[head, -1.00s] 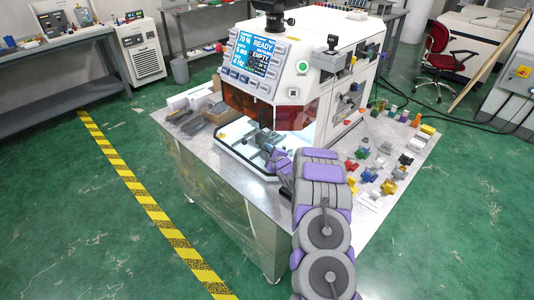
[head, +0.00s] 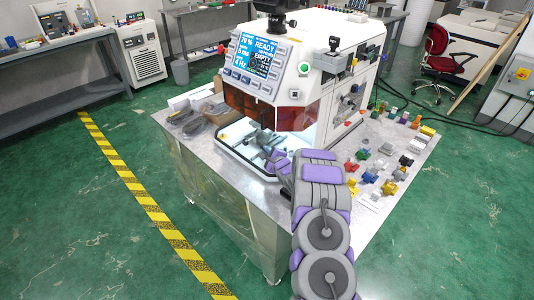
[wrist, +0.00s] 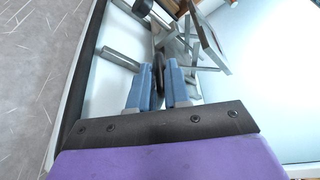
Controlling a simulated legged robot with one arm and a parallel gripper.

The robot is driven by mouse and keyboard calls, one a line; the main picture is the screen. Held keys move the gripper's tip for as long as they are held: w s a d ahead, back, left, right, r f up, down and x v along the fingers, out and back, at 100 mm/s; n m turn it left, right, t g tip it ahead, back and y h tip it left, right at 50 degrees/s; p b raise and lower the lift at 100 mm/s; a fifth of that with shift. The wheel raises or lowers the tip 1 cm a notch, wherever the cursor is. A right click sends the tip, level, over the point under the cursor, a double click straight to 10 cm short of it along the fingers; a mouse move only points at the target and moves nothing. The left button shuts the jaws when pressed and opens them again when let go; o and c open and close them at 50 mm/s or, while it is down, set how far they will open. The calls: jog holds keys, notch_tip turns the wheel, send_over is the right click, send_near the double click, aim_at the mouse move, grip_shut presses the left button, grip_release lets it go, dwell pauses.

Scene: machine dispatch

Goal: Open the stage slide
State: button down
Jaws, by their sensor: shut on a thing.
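The white machine (head: 290,75) stands on a metal-topped table, its orange front window above a lit bay. The grey stage slide (head: 262,139) sits low in that bay, partly hidden by my arm. In the wrist view, its grey metal frame and rods (wrist: 190,45) lie just beyond my fingertips. My gripper (wrist: 158,85) has its blue fingers closed on a thin dark handle (wrist: 158,70) between them. In the head view my gripper is at the bay's front opening, mostly hidden by my own arm.
Several small coloured parts (head: 385,170) lie on the table right of the machine. The wrist view shows the bay's dark edge (wrist: 75,85). The green floor with yellow tape is clear.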

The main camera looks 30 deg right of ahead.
jog(key=shift+s+d+f, duration=0.1)
jog(key=shift+f, duration=0.1)
jog(key=s+a+p, duration=0.1)
jog(key=a, duration=0.4)
jog(key=s+a, duration=0.2)
jog(key=a, duration=0.2)
jog(key=s+a+p, duration=0.1)
jog(key=s+a, duration=0.1)
jog(key=a, duration=0.3)
jog(key=shift+s+a+f+p, duration=0.15)
jog(key=shift+s+a+p, duration=0.1)
jog(key=shift+a+p, duration=0.1)
jog(key=c, duration=1.2)
grip_release()
jog(key=shift+w, duration=0.2)
jog(key=shift+o, duration=0.2)
jog(key=shift+s+r, duration=0.1)
jog(key=shift+r, duration=0.1)
jog(key=p+v, duration=0.6)
jog(key=v, duration=1.1)
jog(key=shift+d, duration=0.15)
